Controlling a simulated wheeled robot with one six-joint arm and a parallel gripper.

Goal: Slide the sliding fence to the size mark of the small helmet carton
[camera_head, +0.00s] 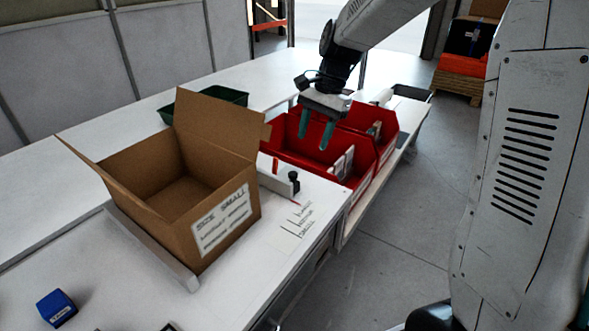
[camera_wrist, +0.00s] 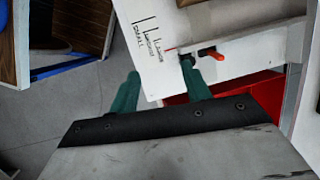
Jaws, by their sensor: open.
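The open brown carton (camera_head: 190,180) stands on the white bench with a label reading "SIZE SMALL". The sliding fence (camera_head: 275,178) is a pale bar behind the carton, with a black knob at its right end. In the wrist view the fence (camera_wrist: 250,45) carries a red lever and a black knob. The size marks (camera_head: 298,220) are printed lines on the bench; in the wrist view (camera_wrist: 148,38) the fence is nearest the LARGE mark, SMALL farthest. My gripper (camera_head: 316,128) is open and empty above the red bins, apart from the fence; its green fingers (camera_wrist: 163,88) also show in the wrist view.
Red bins (camera_head: 335,150) holding pale items stand just behind the fence. A green tray (camera_head: 215,98) lies farther back. A fixed metal bar (camera_head: 150,245) runs along the carton's left side. A blue block (camera_head: 57,307) lies at front left. The bench right of the carton is mostly clear.

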